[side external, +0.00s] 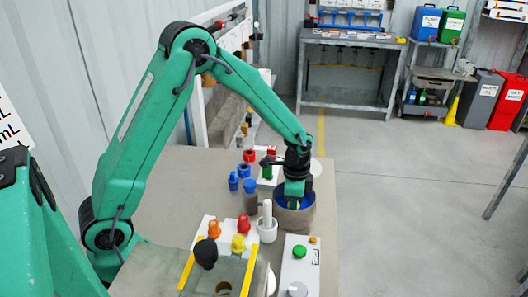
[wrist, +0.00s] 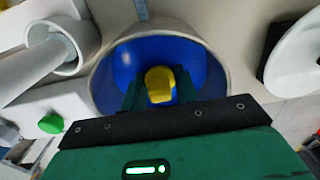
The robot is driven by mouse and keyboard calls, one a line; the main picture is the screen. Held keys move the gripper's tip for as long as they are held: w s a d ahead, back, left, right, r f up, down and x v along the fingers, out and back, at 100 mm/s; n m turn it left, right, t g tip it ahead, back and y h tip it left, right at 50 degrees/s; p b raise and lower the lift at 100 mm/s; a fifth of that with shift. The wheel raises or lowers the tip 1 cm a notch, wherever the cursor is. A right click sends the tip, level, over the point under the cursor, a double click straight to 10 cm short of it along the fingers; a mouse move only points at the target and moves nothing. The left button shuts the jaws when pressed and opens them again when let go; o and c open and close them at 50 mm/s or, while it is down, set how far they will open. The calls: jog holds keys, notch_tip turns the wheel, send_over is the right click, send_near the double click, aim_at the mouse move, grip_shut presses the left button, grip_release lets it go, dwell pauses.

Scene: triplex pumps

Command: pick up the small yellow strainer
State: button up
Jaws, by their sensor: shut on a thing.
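The small yellow strainer (wrist: 160,84) is between the fingers of my gripper (wrist: 160,92) in the wrist view, and the gripper is shut on it. The strainer is inside a round bowl with a blue inside (wrist: 112,68) and a grey-brown outer wall. In the side view the bowl (side external: 294,222) stands near the table's right edge, and my gripper (side external: 293,202) reaches down into it from above. The strainer's lower part is hidden by the fingers, so I cannot tell whether it touches the bowl's bottom.
A white mortar with an upright pestle (side external: 267,215) stands just left of the bowl. A white box with a green button (side external: 299,251) is in front. Red, yellow and orange pieces (side external: 238,242) stand on a white block at the left. Blue pieces (side external: 249,185) are behind.

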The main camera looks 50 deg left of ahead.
jog(key=shift+r, duration=5.05)
